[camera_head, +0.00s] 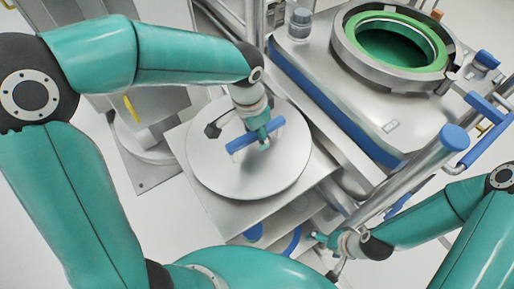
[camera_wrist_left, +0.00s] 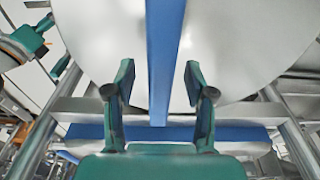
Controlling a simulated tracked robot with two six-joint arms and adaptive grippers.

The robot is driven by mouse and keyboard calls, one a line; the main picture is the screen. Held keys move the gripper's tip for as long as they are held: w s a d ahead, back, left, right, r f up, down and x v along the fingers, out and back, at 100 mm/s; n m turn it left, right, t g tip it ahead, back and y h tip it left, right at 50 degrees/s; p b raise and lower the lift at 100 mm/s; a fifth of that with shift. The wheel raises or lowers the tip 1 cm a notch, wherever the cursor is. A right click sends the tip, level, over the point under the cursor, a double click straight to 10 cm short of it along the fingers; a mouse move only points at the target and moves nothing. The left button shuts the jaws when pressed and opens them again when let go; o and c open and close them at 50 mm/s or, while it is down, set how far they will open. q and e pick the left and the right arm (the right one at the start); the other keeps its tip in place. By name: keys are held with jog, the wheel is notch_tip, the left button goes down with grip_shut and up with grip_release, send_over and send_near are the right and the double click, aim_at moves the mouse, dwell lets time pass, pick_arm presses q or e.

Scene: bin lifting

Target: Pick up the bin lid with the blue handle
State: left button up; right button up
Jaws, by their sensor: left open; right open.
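The bin lid (camera_head: 275,178) is a round pale metal disc lying on a square metal plate. Its blue bar handle (camera_head: 242,143) runs across its middle. My left gripper (camera_head: 263,142) is above the lid at the handle. In the left wrist view, the blue handle (camera_wrist_left: 165,60) reaches between the two open fingers of my left gripper (camera_wrist_left: 160,88), with a gap on each side. Whether the fingers are level with the handle is hard to tell. My right gripper (camera_head: 318,239) is open and low, below and right of the lid, away from it.
A large metal bin with a green-lined round opening (camera_head: 397,47) stands at the upper right. A blue-capped metal post (camera_head: 425,160) and rails stand between it and my right arm. A dark bracket (camera_head: 214,128) sits at the lid's left side.

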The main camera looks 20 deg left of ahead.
pick_arm(q)
jog(key=shift+f, duration=0.2)
dwell(0.4)
grip_shut()
jog(key=shift+w+r, duration=0.15)
